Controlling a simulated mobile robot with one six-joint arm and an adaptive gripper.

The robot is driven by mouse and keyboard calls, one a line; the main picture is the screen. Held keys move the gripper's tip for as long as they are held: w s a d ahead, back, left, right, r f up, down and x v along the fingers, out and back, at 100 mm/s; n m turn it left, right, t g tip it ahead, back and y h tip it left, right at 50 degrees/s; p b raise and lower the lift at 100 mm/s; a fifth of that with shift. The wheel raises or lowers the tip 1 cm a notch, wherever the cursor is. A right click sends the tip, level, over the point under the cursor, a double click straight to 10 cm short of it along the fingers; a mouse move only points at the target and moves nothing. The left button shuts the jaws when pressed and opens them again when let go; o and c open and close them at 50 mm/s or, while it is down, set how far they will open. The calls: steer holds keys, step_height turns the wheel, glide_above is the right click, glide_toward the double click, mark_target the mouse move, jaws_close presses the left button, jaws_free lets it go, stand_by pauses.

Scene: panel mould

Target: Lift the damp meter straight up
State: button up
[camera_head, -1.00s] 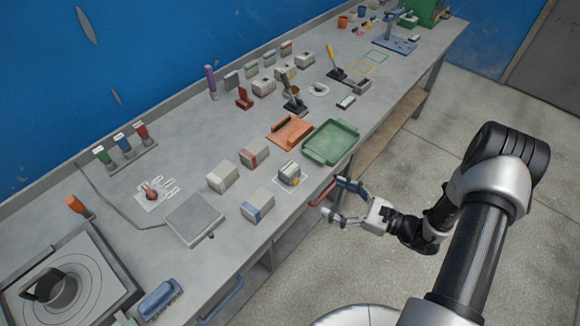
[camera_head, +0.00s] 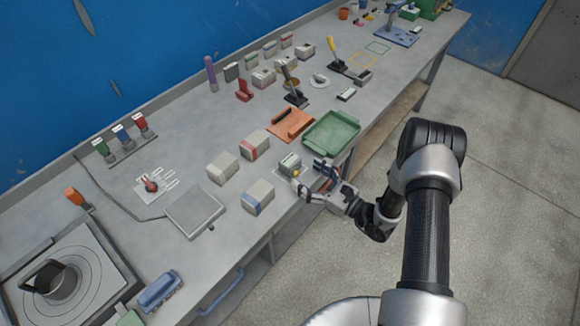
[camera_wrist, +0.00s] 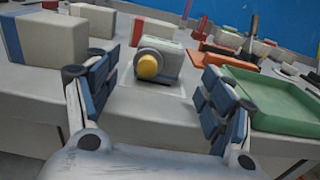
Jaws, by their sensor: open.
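The damp meter appears to be the small grey-white device with a green-topped face and a yellow round knob; it sits on a pale square near the bench's front edge. It shows in the head view (camera_head: 290,162) and in the wrist view (camera_wrist: 158,62). My gripper (camera_head: 308,179) is at the bench's front edge beside it, on the near side. In the wrist view my gripper (camera_wrist: 148,95) has its two blue-padded fingers wide apart, with the meter between and beyond them. The fingers do not touch it, and nothing is held.
A green tray (camera_head: 332,146) stands close on the right. A blue-banded box (camera_head: 257,197) and a red-banded box (camera_head: 254,145) stand close on the left and behind. An orange tray (camera_head: 291,125) lies farther back. Open floor lies in front of the bench.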

mark_target(296, 166)
steer(key=shift+r+b+x, duration=0.15)
steer(key=shift+b+x, duration=0.15)
steer(key=shift+x, duration=1.05)
steer(key=shift+r+b+x, duration=0.15)
steer(key=shift+b+x, duration=0.1)
steer(key=shift+x, duration=1.1)
steer(key=shift+c, duration=0.4)
steer(key=c, duration=1.3)
